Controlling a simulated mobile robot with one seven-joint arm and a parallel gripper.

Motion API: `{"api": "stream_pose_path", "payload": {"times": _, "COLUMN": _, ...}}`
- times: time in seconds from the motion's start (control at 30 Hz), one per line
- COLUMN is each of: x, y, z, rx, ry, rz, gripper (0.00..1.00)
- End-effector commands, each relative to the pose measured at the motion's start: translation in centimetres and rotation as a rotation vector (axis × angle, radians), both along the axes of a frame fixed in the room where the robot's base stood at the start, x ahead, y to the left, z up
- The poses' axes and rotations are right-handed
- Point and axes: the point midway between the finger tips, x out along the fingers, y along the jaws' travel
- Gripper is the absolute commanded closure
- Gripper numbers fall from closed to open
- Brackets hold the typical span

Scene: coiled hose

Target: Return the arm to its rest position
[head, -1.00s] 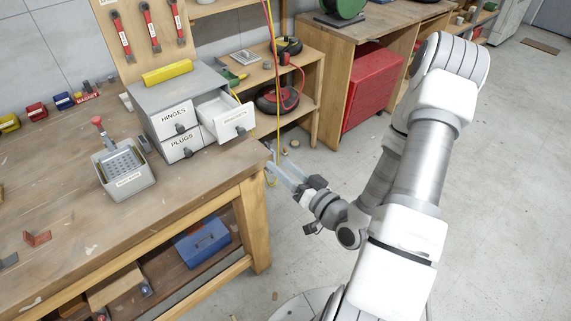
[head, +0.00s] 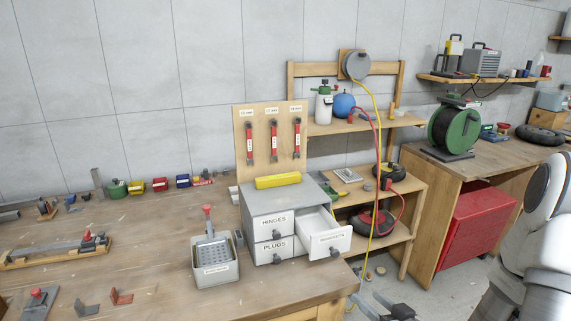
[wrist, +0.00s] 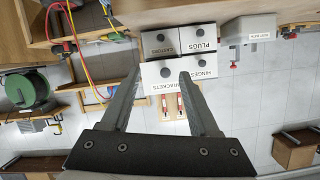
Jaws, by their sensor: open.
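My gripper (wrist: 160,82) is open in the wrist view, with its two grey fingers spread and nothing between them. In the head view its fingers (head: 372,300) show only at the bottom edge, in front of the workbench's right corner and low over the floor side. My white arm (head: 545,210) is at the right edge, mostly cut off by the frame. The drawer cabinet (head: 275,203) stands on the bench, and its upper right drawer (head: 330,242) is pulled open. That drawer also shows beyond the fingertips in the wrist view (wrist: 160,76).
The wooden workbench (head: 130,240) fills the left. A grey bin (head: 215,272) with a red-handled tool stands left of the cabinet. A yellow hose (head: 378,150) hangs from a wall reel beside a red hose. A red cabinet (head: 480,228) stands near my arm. Some floor between is clear.

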Motion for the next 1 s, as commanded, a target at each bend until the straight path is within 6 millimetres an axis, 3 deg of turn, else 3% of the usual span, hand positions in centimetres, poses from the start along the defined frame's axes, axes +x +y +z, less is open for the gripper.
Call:
{"api": "stream_pose_path", "payload": {"times": 0.3, "x": 2.1, "y": -2.5, "z": 4.3, "rx": -0.388, "ry": 0.173, "rz": -0.043, "gripper": 0.39}}
{"api": "stream_pose_path", "payload": {"times": 0.57, "x": 1.1, "y": -3.5, "z": 10.6, "rx": -0.556, "ry": 0.284, "rz": -0.146, "gripper": 0.39}}
{"api": "stream_pose_path", "payload": {"times": 0.77, "x": -1.7, "y": -2.8, "z": 15.8, "rx": -0.593, "ry": 0.360, "rz": -0.221, "gripper": 0.39}}
{"api": "stream_pose_path", "payload": {"times": 1.0, "x": -7.3, "y": -0.4, "z": 20.8, "rx": -0.541, "ry": 0.453, "rz": -0.258, "gripper": 0.39}}
